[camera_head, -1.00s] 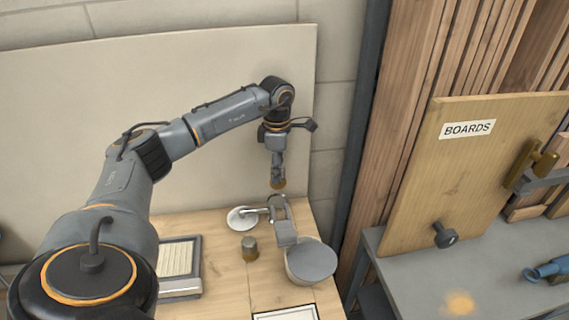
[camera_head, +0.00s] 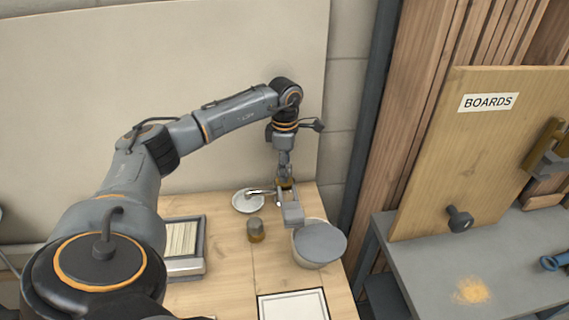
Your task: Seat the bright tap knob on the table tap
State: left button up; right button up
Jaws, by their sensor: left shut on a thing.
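The table tap (camera_head: 264,193) stands near the back of the wooden table, a silver spout over a round pale dish (camera_head: 247,202). My left gripper (camera_head: 286,176) points straight down over the tap's right part and is shut on the bright tap knob (camera_head: 286,184), a small brass-yellow piece. The knob is at the tap's top; whether it touches or is seated is too small to tell. The gripper's fingers hide part of it. My right gripper is out of view.
A dark-topped cylinder with a brass lower part (camera_head: 256,231) stands in front of the tap. A grey-lidded round pot (camera_head: 320,243) is to the right, a ribbed tray (camera_head: 184,247) to the left, and a white framed panel (camera_head: 293,306) at the front. A grey bench (camera_head: 420,262) lies right.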

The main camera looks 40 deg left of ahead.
pick_arm(q)
jog(key=o, duration=1.3)
notch_tip(320, 180, up, 12)
dwell(0.3)
